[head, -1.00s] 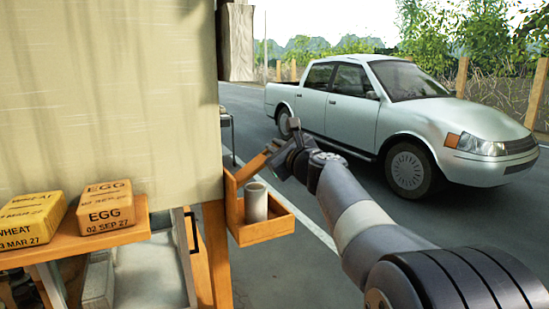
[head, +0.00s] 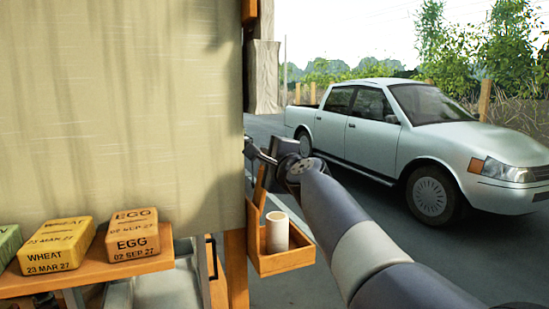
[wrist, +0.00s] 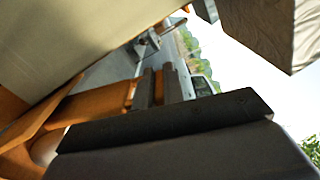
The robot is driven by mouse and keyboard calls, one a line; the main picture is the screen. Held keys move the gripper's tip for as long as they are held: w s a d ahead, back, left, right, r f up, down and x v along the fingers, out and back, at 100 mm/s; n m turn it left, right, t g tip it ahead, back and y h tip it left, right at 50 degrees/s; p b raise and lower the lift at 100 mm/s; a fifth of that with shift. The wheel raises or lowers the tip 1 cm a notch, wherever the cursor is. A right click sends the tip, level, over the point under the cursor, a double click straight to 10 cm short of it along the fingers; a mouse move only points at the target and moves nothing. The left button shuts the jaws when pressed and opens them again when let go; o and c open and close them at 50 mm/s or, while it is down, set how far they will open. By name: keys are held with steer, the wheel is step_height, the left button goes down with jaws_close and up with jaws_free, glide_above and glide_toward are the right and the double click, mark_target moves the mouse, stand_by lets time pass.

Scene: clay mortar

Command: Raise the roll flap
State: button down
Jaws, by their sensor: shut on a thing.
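The roll flap (head: 120,110) is a pale beige cloth sheet hanging at the left of the head view, its lower edge just above the counter. It also fills the upper left of the wrist view (wrist: 70,35). My gripper (head: 256,154) is at the flap's right edge, above a small wooden box. In the wrist view its dark fingers (wrist: 158,88) are shut on a brown wooden handle (wrist: 105,100). A wooden bar (head: 261,187) shows below the gripper in the head view. How the handle joins the flap is hidden.
The counter (head: 90,276) carries yellow and orange labelled blocks (head: 133,236) and part of a green one. The small wooden box (head: 285,262) on the right post holds a pale cylinder (head: 277,232). A pale pickup truck (head: 400,130) stands on the road behind my arm.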

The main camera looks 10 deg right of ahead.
steer(key=shift+s+a+r+n, duration=0.1)
steer(key=shift+a+n, duration=0.2)
steer(key=shift+a, duration=0.05)
steer(key=c, duration=1.8)
jaws_free()
steer(key=s, duration=0.3)
steer(key=s+d+b, duration=0.1)
steer(key=s, duration=0.3)
steer(key=s+d+b, duration=0.1)
steer(key=s, duration=0.2)
steer(key=shift+s, duration=0.3)
steer(key=shift+w, duration=0.15)
